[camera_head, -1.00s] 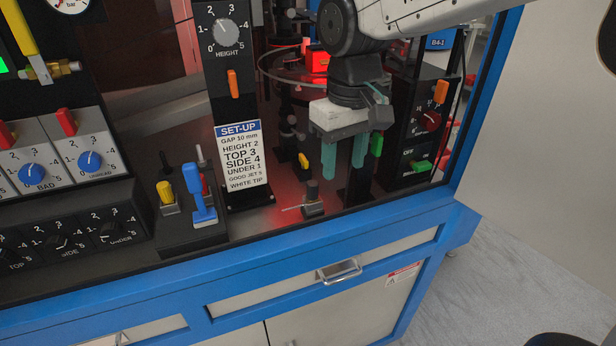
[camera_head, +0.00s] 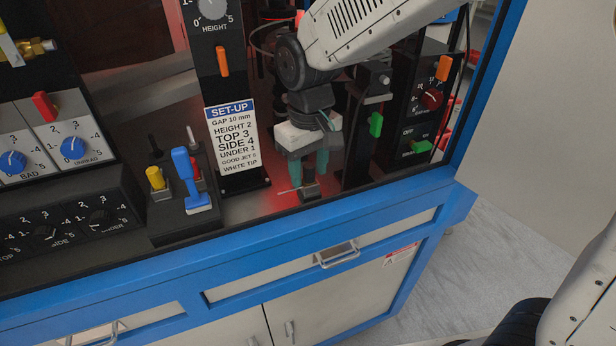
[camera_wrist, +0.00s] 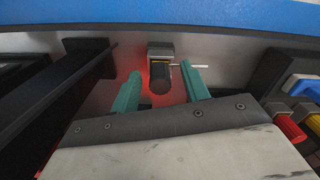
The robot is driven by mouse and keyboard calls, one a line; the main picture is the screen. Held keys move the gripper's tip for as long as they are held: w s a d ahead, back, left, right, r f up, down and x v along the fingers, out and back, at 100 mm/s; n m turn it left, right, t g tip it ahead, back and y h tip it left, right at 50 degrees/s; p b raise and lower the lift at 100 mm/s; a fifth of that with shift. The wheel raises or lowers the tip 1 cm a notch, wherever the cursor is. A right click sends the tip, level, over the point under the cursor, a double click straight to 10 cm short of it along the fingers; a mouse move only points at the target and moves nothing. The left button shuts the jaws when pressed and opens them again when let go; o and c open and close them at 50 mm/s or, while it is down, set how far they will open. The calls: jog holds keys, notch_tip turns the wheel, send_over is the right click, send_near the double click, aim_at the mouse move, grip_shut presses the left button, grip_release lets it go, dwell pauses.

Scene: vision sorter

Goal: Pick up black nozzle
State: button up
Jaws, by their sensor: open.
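The black nozzle (camera_head: 309,177) stands on a small grey block on the machine deck, just inside the front edge. A thin white tip sticks out to its left in the head view. In the wrist view the nozzle (camera_wrist: 160,79) is a dark cylinder in front of its metal block, with the white tip pointing right. My gripper (camera_head: 309,173) is open, its teal fingers pointing down over the nozzle. In the wrist view the fingertips (camera_wrist: 161,74) lie on either side of it, with a gap on both sides.
A setup sign (camera_head: 232,138) stands left of my gripper. A blue lever (camera_head: 190,180) and a yellow knob (camera_head: 156,178) stand further left. A black post with a green part (camera_head: 376,124) stands close on the right. The blue cabinet edge (camera_head: 300,214) runs along the front.

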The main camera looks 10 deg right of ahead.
jog(key=shift+c, duration=0.4)
grip_shut()
jog(key=shift+r, duration=0.1)
